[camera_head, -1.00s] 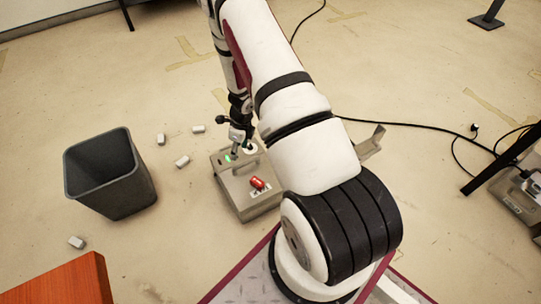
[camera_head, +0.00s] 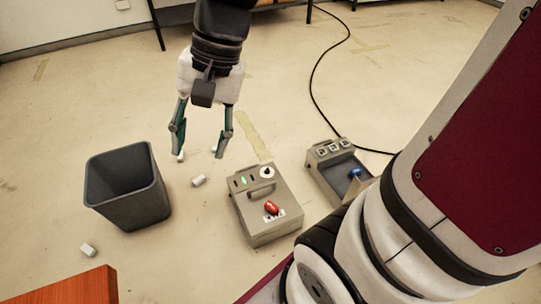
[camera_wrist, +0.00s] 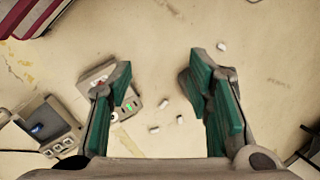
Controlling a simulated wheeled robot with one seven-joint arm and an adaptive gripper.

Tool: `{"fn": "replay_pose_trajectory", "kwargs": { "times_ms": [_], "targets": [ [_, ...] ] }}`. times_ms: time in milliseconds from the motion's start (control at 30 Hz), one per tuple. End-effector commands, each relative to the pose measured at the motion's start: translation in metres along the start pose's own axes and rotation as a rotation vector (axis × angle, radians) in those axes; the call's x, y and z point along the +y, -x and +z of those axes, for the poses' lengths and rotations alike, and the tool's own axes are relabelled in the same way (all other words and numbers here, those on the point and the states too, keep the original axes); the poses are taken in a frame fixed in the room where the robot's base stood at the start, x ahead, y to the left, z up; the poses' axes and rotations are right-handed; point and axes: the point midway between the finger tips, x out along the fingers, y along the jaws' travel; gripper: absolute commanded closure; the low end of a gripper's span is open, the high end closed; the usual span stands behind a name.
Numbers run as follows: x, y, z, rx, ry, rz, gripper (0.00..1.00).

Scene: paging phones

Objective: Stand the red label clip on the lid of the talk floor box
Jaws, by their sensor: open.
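A small red piece (camera_head: 271,208), which looks like the red label clip, is on the lid of a grey floor box (camera_head: 285,223), beside a white label strip. I cannot tell whether it stands or lies. The lid also has a handle, a round white dial and a green light. No lettering is readable, so I cannot tell which box is the talk box. My gripper (camera_head: 202,152) is open and empty, above the floor behind and left of this box. In the wrist view the left finger of my gripper (camera_wrist: 158,82) partly hides the box (camera_wrist: 97,76).
A second grey box (camera_head: 322,178) with several white-framed switches and a blue piece (camera_head: 355,173) stands to the right. A dark bin (camera_head: 128,190) stands left. Several small pale blocks (camera_head: 198,181) lie on the floor. A black cable (camera_head: 313,85) runs behind the second box.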

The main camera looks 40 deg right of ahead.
Motion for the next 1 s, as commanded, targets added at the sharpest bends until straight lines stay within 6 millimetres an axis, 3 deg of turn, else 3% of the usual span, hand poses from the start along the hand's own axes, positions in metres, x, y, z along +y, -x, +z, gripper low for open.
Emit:
{"fn": "replay_pose_trajectory", "kwargs": {
  "times_ms": [33,200,400,600,1000],
  "targets": [
    [0.010,0.010,0.020,0.012,0.089,0.024,0.54],
    [0.056,0.030,0.072,0.037,0.361,0.140,0.54],
    [0.106,0.042,0.108,0.064,0.584,0.268,0.54],
    [0.129,0.045,0.119,0.074,0.667,0.330,0.54],
    [0.131,0.045,0.120,0.074,0.671,0.334,0.54]
  ]
}}
